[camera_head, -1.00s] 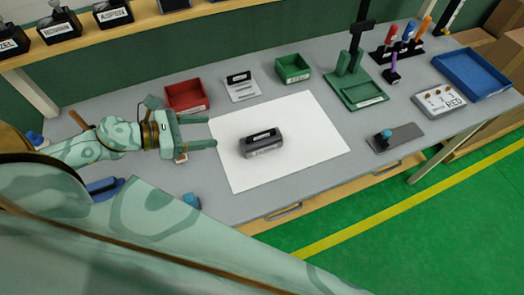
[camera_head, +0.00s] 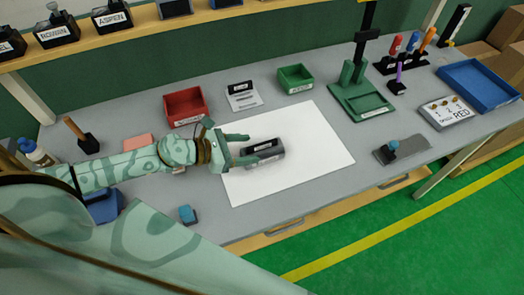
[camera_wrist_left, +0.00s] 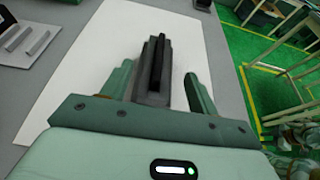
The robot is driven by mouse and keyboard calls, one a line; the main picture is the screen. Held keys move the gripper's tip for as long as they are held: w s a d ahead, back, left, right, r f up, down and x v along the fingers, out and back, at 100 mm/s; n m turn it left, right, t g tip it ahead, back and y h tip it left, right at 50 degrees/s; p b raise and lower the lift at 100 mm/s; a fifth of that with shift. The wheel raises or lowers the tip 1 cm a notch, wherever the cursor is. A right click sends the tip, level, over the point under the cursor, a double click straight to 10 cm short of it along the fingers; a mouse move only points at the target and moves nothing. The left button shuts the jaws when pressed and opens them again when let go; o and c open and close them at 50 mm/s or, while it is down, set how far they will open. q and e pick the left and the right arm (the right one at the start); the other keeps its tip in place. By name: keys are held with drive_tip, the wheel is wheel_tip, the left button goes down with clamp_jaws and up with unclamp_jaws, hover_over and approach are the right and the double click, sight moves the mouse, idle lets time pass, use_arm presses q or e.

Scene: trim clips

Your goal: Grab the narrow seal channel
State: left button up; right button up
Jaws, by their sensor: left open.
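A dark grey block with a black strip along its top, apparently the seal channel (camera_head: 268,153), lies on the white sheet (camera_head: 310,150). A pale label shows on its near side in the head view. My left gripper (camera_head: 253,149) is open at the block's left end. In the wrist view the block (camera_wrist_left: 158,72) stands between the two spread green fingers of the gripper (camera_wrist_left: 158,80), with a gap on the right side. The head view does not clearly show whether a finger touches it. My right gripper is not in view.
A red bin (camera_head: 186,106), a pale holder with grey strips (camera_head: 243,97) and a green bin (camera_head: 295,79) stand behind the sheet. A green stand (camera_head: 362,101) is at back right. The sheet's right half is clear.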

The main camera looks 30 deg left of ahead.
sight(260, 147)
use_arm(q)
drive_tip(key=x, duration=0.5)
drive_tip(key=shift+w+a+f, duration=0.1)
drive_tip(key=shift+w, duration=0.05)
drive_tip(key=c, duration=1.1)
drive_tip(key=shift+c, duration=0.2)
